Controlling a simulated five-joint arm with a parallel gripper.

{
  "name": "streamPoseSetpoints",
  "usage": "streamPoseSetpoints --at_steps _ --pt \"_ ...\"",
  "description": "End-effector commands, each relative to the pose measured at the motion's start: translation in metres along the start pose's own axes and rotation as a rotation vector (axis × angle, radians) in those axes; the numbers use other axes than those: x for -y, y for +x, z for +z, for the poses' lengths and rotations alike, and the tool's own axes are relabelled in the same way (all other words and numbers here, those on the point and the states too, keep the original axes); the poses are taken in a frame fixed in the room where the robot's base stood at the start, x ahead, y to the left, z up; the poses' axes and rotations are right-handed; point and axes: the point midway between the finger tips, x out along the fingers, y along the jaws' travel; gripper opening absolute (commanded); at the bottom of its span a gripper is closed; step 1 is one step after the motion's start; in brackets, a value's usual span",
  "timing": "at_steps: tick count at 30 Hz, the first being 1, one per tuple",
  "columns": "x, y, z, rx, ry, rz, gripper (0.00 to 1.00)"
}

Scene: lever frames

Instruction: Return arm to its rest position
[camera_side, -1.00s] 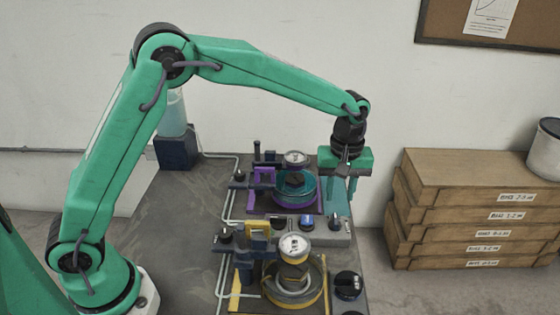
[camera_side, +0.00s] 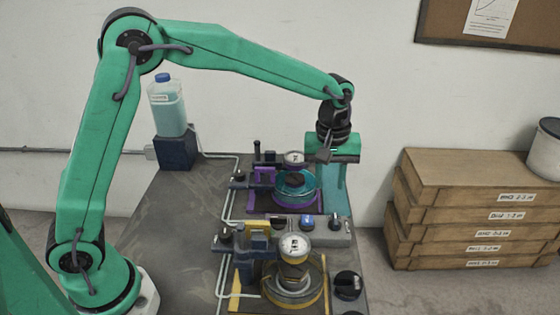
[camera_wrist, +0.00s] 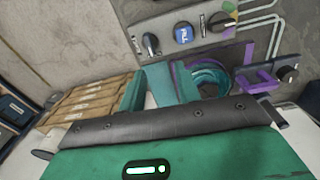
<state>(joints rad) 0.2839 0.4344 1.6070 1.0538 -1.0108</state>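My gripper (camera_side: 337,205) hangs at the end of my raised, outstretched arm in the side view, fingers pointing down. It is just right of the purple-trimmed station with the teal ring (camera_side: 296,187). In the wrist view my teal fingers (camera_wrist: 147,90) show close together above my gripper's dark band. The side view has them overlapping, so their gap is unclear. I see nothing held between them. The fingertips appear close to the right end of the grey control panel (camera_side: 320,236); whether they touch anything cannot be told.
A yellow-trimmed station with a metal gauge (camera_side: 295,246) stands in front. The panel's black knob (camera_wrist: 150,43) and blue-faced dial (camera_wrist: 183,33) show in the wrist view. A jug (camera_side: 167,106) stands at the back left, and stacked wooden boxes (camera_side: 470,180) are at the right.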

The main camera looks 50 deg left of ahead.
Motion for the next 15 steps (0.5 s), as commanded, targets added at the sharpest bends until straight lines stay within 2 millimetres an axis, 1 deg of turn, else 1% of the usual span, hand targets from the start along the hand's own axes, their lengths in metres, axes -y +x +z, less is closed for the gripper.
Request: streamPoseSetpoints --at_steps 1,6,15 --pt "0.008 -0.011 -0.001 -0.009 0.017 0.013 0.33" --pt "0.037 -0.041 0.001 -0.041 0.094 0.051 0.33" --pt "0.092 -0.082 0.012 -0.108 0.235 0.105 0.33"
